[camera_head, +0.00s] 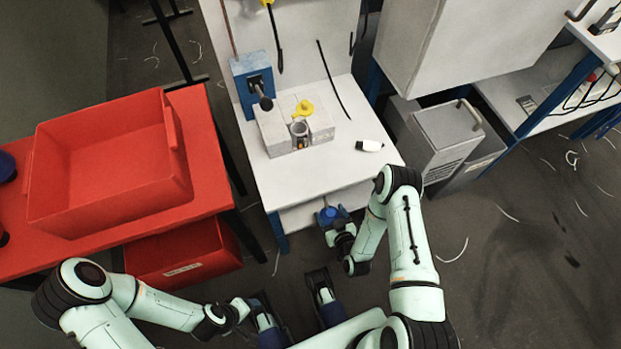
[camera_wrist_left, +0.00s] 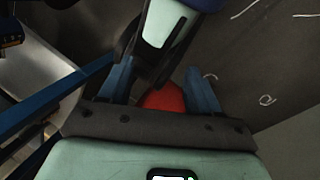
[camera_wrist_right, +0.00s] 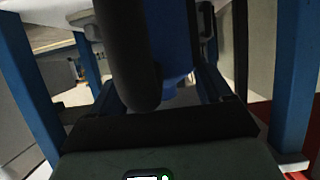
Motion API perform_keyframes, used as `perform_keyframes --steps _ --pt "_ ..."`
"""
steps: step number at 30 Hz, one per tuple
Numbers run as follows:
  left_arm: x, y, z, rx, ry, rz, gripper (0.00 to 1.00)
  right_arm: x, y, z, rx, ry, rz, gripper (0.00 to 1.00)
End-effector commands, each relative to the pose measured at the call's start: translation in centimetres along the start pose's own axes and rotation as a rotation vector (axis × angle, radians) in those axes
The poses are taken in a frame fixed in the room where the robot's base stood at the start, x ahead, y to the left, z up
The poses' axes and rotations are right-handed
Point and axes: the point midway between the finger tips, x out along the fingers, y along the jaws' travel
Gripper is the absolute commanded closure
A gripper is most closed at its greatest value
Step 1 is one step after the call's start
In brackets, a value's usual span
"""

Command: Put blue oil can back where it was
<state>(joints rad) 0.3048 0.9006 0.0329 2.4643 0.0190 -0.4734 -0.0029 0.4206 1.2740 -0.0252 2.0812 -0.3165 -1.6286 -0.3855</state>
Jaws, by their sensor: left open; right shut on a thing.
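The blue oil can (camera_head: 328,213) is in my right gripper (camera_head: 334,226), in front of the white workbench and near its lower shelf (camera_head: 295,217). In the right wrist view the can (camera_wrist_right: 172,50) fills the space between the fingers, with a thick black part (camera_wrist_right: 133,50), perhaps its handle, in front. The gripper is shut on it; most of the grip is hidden. My left gripper (camera_wrist_left: 160,85) is open and empty. It is low at the bottom of the head view, close to my own body.
The white workbench top (camera_head: 290,185) holds a blue device (camera_head: 253,78), pale blocks (camera_head: 275,133) with a yellow piece (camera_head: 303,108), and a small white bottle (camera_head: 369,146). A red table (camera_head: 105,250) with a red bin (camera_head: 110,215) stands left. A grey cabinet (camera_head: 448,135) stands right.

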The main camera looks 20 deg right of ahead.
Motion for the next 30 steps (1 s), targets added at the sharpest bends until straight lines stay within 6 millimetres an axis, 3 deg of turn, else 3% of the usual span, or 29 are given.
perform_keyframes --steps 15,26,30 --pt "2.4 -1.0 -3.7 -0.01 0.1 -0.006 0.37 12.5 0.1 -5.2 0.0 0.008 0.002 0.68" --pt "2.9 -1.3 -5.0 -0.012 0.137 -0.008 0.37 15.6 0.0 -6.6 0.0 0.006 0.0 0.68" --pt "3.8 -1.7 -6.5 -0.015 0.174 -0.011 0.37 16.4 0.1 -3.9 0.002 0.0 0.002 0.68"
